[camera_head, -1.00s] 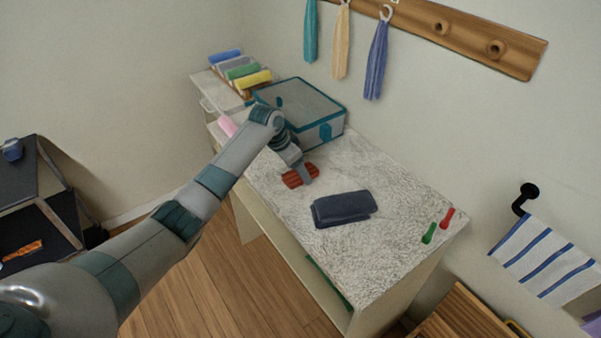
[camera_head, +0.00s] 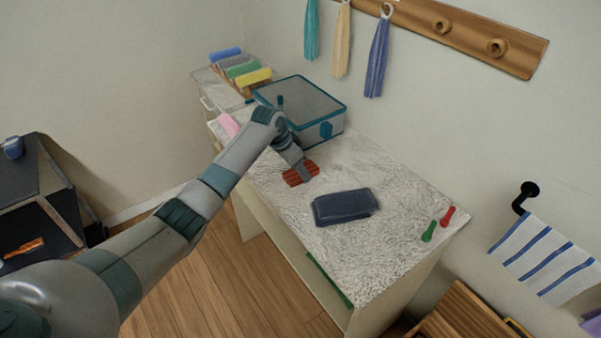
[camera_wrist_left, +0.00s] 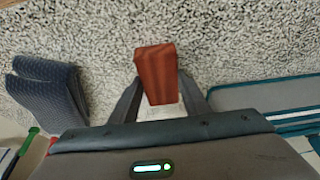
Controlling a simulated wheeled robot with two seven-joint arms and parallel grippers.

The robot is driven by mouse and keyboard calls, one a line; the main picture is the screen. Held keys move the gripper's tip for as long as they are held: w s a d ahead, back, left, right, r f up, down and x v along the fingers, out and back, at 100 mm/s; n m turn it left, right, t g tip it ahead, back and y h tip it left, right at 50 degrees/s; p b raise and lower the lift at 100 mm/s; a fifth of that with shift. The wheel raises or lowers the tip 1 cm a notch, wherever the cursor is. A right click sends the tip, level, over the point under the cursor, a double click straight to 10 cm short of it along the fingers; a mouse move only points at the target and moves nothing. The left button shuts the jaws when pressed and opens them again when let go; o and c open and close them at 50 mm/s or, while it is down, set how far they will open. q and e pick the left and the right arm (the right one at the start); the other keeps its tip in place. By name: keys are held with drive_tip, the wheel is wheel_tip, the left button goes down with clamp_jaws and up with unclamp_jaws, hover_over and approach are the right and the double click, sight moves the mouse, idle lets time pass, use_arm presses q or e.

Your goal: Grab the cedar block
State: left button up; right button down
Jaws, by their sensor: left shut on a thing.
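The cedar block (camera_head: 294,176) is a small reddish-brown, grooved block at the left edge of the speckled counter (camera_head: 400,190). My left gripper (camera_head: 303,172) reaches over it from the upper left and is shut on it. In the left wrist view the cedar block (camera_wrist_left: 157,72) stands between the two dark fingers (camera_wrist_left: 160,100), which touch its sides. Whether the block still rests on the counter I cannot tell. My right gripper is in neither view.
A folded dark blue towel (camera_head: 343,206) lies right of the block. A grey box with teal edges (camera_head: 305,105) stands behind. A green clip (camera_head: 428,231) and a red clip (camera_head: 448,216) lie at the right end. Rolled towels (camera_head: 240,68) sit at the back.

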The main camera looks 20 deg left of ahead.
use_arm(q)
drive_tip(key=shift+r, duration=0.1)
drive_tip(key=shift+r+b, duration=0.35)
drive_tip(key=shift+r, duration=0.2)
wheel_tip(320, 180, up, 2)
drive_tip(key=shift+w+r+b, duration=0.1)
drive_tip(key=shift+r+b, duration=0.05)
drive_tip(key=shift+b, duration=0.4)
drive_tip(key=s+d+r+b, duration=0.2)
drive_tip(key=d+r, duration=0.5)
drive_tip(key=d, duration=0.4)
drive_tip(key=shift+d+r+b, duration=0.25)
drive_tip(key=shift+b, duration=0.6)
